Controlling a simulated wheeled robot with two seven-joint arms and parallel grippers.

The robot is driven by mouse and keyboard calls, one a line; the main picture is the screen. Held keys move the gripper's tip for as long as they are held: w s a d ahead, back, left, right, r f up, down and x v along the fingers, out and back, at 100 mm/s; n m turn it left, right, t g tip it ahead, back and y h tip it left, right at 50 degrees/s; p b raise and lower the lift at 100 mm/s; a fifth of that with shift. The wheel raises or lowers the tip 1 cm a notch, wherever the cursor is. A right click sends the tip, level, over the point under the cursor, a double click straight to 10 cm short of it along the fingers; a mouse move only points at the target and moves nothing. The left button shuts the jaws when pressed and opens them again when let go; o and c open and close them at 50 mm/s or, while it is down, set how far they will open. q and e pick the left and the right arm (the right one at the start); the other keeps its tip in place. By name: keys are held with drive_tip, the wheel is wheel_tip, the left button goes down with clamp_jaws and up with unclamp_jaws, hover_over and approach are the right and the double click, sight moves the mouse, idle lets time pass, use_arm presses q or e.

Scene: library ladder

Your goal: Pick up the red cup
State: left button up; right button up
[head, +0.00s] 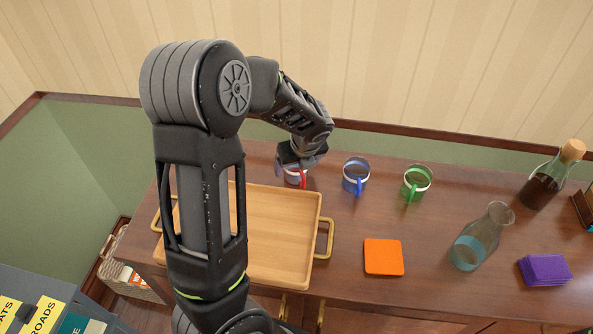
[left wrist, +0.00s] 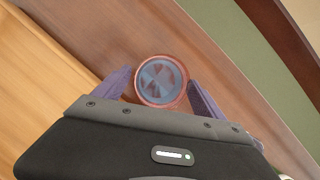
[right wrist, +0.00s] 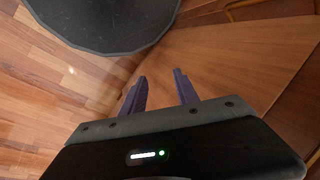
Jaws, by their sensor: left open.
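The red cup (head: 297,179) stands on the wooden table just behind the tray, partly hidden in the head view by my left gripper (head: 298,160) above it. In the left wrist view the red cup (left wrist: 160,82) shows from above as a round rim. My left gripper (left wrist: 160,77) is open, with one finger on each side of the cup. I cannot tell whether either finger touches it. My right gripper (right wrist: 160,74) is open and empty; it is outside the head view.
A blue cup (head: 356,177) and a green cup (head: 417,183) stand to the right of the red one. The wooden tray (head: 285,250) lies in front. An orange square (head: 383,257), a carafe (head: 474,246), a corked bottle (head: 545,182) and a purple stack (head: 545,270) are further right.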

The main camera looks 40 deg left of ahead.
use_arm(q)
drive_tip(key=shift+c, duration=0.2)
idle(0.3)
drive_tip(key=c, duration=1.6)
drive_tip(key=shift+r, duration=0.15)
wheel_tip(320, 180, up, 10)
drive_tip(key=shift+f, duration=0.1)
